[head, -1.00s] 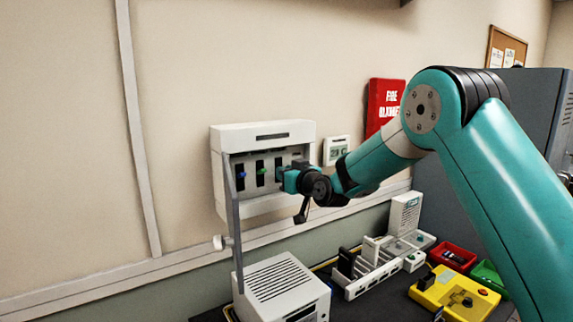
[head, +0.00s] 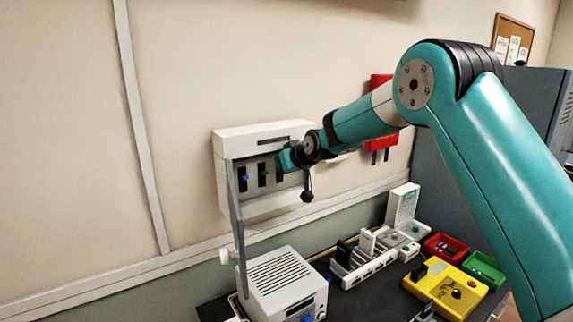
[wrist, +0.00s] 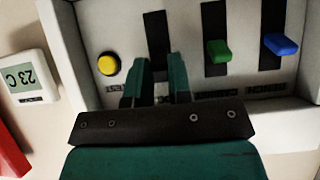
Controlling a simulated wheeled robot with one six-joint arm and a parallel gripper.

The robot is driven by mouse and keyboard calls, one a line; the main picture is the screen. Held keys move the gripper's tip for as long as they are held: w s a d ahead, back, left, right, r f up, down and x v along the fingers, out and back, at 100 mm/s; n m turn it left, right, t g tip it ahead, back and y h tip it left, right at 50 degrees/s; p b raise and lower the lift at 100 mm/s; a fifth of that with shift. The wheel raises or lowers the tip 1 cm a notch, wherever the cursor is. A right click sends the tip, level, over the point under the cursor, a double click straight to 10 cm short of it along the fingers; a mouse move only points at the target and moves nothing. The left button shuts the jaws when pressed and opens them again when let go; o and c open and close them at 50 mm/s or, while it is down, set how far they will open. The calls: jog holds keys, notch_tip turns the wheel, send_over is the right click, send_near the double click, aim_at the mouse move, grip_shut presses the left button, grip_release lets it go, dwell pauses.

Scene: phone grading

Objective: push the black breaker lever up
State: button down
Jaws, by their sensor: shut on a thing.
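The white breaker box (head: 262,138) hangs on the wall with its front lid open. It has a blue lever (head: 243,177), a green lever (head: 263,173) and a dark slot (head: 280,170) to their right. In the wrist view, which is upside down, the green lever (wrist: 218,50) and blue lever (wrist: 281,44) stand right of my gripper. My gripper (wrist: 160,78) has its two teal fingers at the third slot (wrist: 157,33), shut on the black lever, which is mostly hidden between them. In the head view my gripper (head: 286,160) is at the slot's upper part.
A yellow button (wrist: 109,64) sits beside the black lever's slot. A small thermostat (wrist: 33,75) is on the wall nearby. Below, the bench holds a white vented box (head: 280,282), a yellow device (head: 450,288), and red (head: 445,247) and green (head: 484,270) bins.

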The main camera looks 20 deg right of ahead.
dwell(0.3)
jog(key=c, duration=1)
grip_release()
jog(key=shift+c, duration=0.2)
jog(key=b+v, duration=0.6)
jog(key=v, duration=1.1)
jog(key=shift+b, duration=0.4)
jog(key=shift+s+r, duration=0.1)
